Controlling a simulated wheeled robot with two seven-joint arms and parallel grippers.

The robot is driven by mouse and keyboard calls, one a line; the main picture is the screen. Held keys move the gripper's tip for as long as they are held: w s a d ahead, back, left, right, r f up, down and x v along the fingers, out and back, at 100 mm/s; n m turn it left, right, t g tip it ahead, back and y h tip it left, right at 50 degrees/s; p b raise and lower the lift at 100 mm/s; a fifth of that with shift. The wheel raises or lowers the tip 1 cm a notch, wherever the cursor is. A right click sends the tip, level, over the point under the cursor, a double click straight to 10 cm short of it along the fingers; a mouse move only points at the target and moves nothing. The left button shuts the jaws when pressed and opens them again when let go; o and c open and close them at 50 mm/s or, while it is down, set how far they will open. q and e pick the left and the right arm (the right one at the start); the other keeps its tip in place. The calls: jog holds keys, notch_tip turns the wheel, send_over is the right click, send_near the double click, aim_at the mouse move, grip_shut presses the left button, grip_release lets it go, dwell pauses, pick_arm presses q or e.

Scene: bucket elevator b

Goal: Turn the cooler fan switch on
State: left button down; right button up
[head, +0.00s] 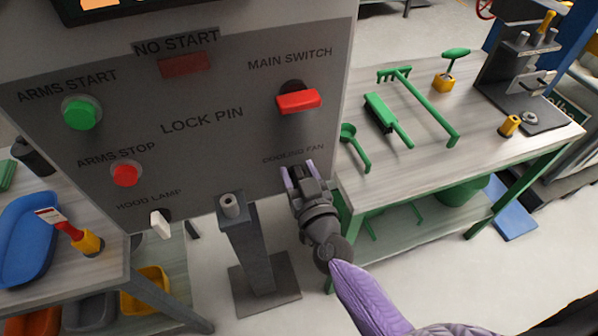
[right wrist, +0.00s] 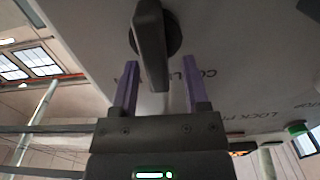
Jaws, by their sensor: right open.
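The cooling fan switch (right wrist: 151,45) is a grey lever on a dark round base in the right wrist view. My right gripper (head: 298,172) is at the panel's lower right, just under the cooling fan label (head: 293,156), and mostly hides the switch in the head view. Its two purple fingers (right wrist: 160,85) are open, with the lever's near end between them. A clear gap shows on each side, so the fingers do not appear to grip it. My left gripper is not in view.
The grey panel (head: 205,120) also carries a red main switch (head: 298,101), green button (head: 81,113), red button (head: 125,174) and white hood lamp switch (head: 160,224). A green-framed table (head: 430,160) with tools stands close to the right. A grey post (head: 246,245) stands below.

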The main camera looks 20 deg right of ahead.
jog(key=shift+c, duration=0.3)
grip_shut()
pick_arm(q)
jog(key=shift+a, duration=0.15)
